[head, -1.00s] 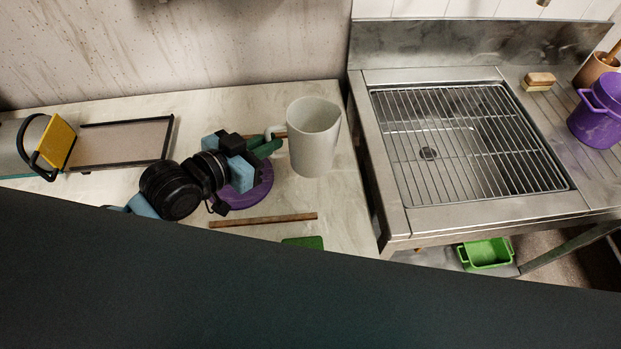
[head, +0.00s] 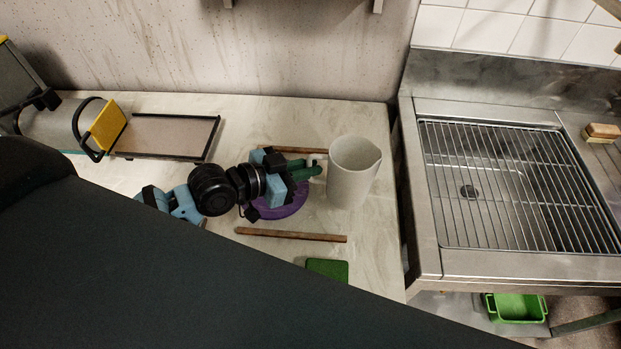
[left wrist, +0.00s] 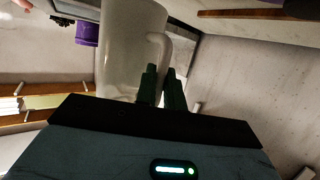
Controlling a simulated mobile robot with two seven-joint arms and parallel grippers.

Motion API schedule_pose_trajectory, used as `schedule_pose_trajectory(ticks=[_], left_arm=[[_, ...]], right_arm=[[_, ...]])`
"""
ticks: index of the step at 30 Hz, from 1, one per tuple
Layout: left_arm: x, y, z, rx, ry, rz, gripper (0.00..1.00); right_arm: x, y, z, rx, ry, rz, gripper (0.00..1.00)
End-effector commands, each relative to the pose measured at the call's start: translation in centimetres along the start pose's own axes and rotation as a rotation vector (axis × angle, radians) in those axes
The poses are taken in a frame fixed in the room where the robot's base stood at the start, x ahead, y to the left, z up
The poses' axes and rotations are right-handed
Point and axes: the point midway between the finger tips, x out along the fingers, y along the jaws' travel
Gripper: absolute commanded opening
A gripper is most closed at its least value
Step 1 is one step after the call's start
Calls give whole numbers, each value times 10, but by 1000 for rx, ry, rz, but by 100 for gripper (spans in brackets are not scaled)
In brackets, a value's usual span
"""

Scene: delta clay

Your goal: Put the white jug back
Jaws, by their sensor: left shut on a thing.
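The white jug (head: 353,172) is upright at the right end of the counter, near the sink unit. I cannot tell whether its base touches the counter. My left gripper (head: 313,169) reaches it from the left, its green fingers shut on the jug's handle. In the left wrist view, the jug (left wrist: 122,50) fills the upper left and the left gripper's fingers (left wrist: 161,88) are at its handle. My right gripper is not in view.
A purple disc (head: 290,210) lies under my left wrist. Two wooden strips, one in front (head: 290,235) and one behind (head: 290,150), and a green pad (head: 328,269) lie nearby. A framed tray (head: 168,138) is left. The sink (head: 430,255) with its wire rack is right.

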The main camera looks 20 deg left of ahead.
Motion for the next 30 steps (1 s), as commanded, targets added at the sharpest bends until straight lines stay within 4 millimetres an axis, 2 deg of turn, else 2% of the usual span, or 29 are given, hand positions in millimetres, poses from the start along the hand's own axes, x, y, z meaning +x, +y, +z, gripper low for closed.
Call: schedule_pose_trajectory(ticks=[7,15,27,28,30], left_arm=[[2,0,5,-1,2,0,0],[11,0,37,-2,1,0,0],[12,0,40,0,1,0,0],[12,0,41,0,0,0,11],[12,0,40,1,1,0,20]], right_arm=[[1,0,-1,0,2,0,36],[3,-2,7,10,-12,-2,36],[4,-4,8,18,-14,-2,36],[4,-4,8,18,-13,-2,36],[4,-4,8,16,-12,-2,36]])
